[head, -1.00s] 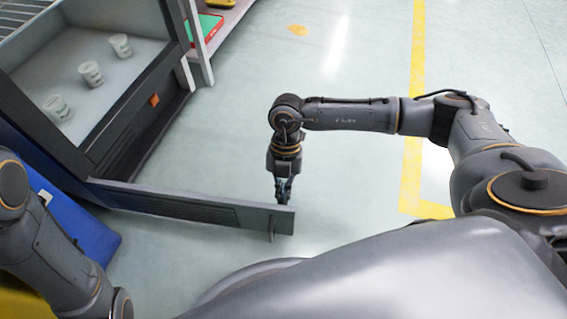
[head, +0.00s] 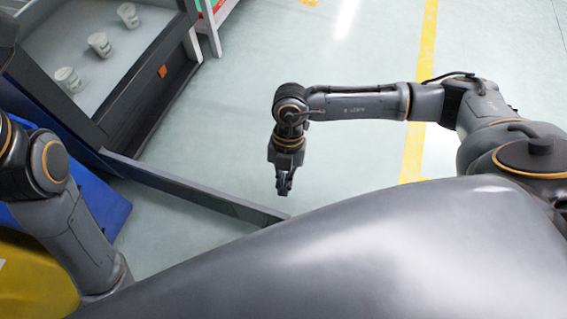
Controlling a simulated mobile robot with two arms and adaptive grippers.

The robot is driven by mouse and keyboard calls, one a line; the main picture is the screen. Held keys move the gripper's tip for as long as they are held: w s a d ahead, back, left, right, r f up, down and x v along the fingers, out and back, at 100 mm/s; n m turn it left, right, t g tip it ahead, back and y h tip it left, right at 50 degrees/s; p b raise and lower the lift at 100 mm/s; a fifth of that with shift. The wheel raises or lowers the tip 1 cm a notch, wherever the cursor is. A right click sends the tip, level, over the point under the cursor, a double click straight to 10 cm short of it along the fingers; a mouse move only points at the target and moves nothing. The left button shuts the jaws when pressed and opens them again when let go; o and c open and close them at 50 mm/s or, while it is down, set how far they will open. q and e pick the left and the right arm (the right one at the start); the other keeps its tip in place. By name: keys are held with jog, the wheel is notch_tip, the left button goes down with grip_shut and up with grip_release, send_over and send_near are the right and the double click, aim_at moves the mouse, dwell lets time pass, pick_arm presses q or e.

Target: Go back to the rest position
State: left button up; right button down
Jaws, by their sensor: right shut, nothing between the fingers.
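My right gripper (head: 284,184) hangs pointing down over the floor, just past the free end of a long dark panel (head: 195,190). It is shut and empty, apart from the panel in the picture. My left arm (head: 62,215) stands at the left edge; its gripper is out of view.
The panel juts from the base of a dark-framed cabinet (head: 125,110), with three white cups (head: 98,44) on its light surface. A blue box (head: 108,212) and a yellow thing (head: 35,283) lie at lower left. Open floor (head: 350,150) with a yellow line (head: 414,150) spreads right.

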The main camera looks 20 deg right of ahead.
jog(key=v, duration=0.9)
jog(key=shift+r, duration=0.25)
jog(key=shift+d, duration=0.15)
